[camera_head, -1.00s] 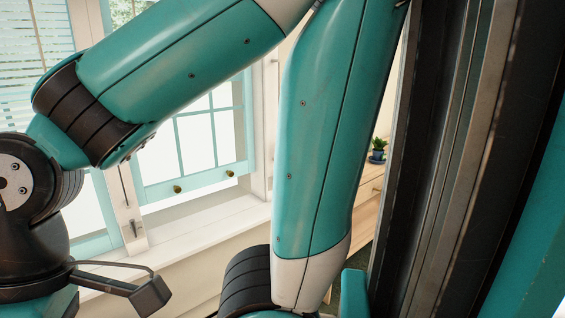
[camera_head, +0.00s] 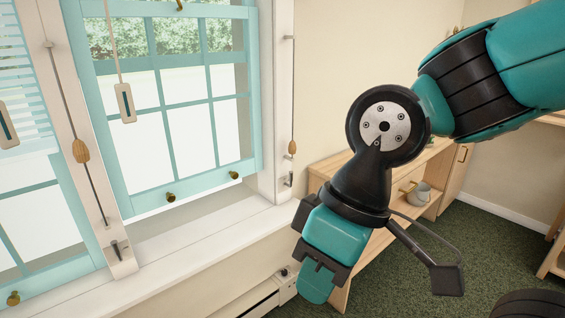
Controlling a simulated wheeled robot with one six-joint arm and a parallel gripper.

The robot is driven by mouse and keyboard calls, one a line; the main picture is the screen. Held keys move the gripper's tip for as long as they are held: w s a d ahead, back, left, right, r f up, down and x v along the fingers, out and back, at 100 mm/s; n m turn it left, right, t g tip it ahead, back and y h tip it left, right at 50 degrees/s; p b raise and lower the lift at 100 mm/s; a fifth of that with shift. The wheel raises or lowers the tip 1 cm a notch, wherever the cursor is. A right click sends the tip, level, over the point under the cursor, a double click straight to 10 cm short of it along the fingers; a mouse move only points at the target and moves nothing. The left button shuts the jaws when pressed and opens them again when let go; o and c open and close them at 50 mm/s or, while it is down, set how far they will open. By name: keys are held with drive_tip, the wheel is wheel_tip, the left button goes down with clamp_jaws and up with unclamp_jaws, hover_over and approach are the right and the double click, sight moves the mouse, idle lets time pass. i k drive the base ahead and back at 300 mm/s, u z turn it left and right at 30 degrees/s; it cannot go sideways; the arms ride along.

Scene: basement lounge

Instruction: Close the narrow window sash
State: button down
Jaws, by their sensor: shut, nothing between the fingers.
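A light-blue window sash (camera_head: 160,120) with a grid of panes hangs in the white frame at left centre. Two brass knobs sit on its bottom rail (camera_head: 190,190). A gap shows between this rail and the white sill (camera_head: 190,240), so the sash stands raised. A second light-blue sash (camera_head: 45,225) at the far left sits lower, with a brass knob near its bottom edge; its left part is cut off. I cannot tell which sash is the narrower. My gripper (camera_head: 316,284) is shut and empty, pointing down, right of the sill and apart from both sashes.
Cords with wooden pulls (camera_head: 82,151) hang beside the sashes. A white radiator (camera_head: 250,303) is below the sill. A wooden shelf unit (camera_head: 350,165) with a pot (camera_head: 419,194) stands behind my arm.

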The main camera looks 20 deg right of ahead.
sight(74, 12)
drive_tip(key=z, duration=0.05)
drive_tip(key=i, duration=1.65)
